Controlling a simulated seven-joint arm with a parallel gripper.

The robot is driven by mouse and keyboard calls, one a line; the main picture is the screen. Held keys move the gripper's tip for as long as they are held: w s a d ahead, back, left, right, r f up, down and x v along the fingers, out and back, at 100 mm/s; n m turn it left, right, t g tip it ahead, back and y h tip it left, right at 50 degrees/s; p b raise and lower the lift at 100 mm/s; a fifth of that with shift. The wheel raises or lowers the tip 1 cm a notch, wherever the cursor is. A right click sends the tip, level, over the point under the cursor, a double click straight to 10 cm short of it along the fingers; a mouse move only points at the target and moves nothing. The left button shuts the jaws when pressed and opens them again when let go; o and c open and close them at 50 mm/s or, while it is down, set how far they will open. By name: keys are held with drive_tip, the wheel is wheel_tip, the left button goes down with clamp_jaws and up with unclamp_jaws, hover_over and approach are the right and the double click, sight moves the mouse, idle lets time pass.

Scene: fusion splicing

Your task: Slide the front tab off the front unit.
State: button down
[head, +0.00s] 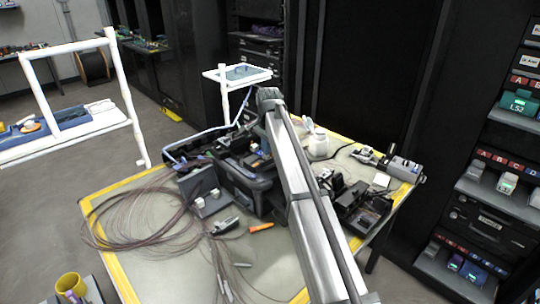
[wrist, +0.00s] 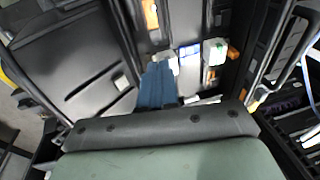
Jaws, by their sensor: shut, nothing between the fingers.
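My gripper (wrist: 158,66) shows in the wrist view as two blue fingers pressed together, with nothing between them. They point down into an open black case (wrist: 130,50). Beyond the fingertips to the right is a small white and green unit (wrist: 214,52) with an orange tab (wrist: 233,53) at its right end. A clear gap separates the fingers from this tab. I cannot tell for certain whether these are the front unit and front tab. In the head view the gripper is hidden behind my arm, near the black case (head: 245,188) on the table.
The table (head: 200,250) has a yellow edge. Coiled fibre (head: 130,222) lies at its left. An orange tool (head: 261,227) lies before the case. A white jar (head: 319,146) and a grey device (head: 404,169) stand at right. The case walls close in around the fingers.

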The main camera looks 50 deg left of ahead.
drive_tip(key=shift+w, duration=0.75)
idle(0.3)
wheel_tip(320, 180, up, 6)
drive_tip(key=shift+s, duration=0.25)
idle(0.9)
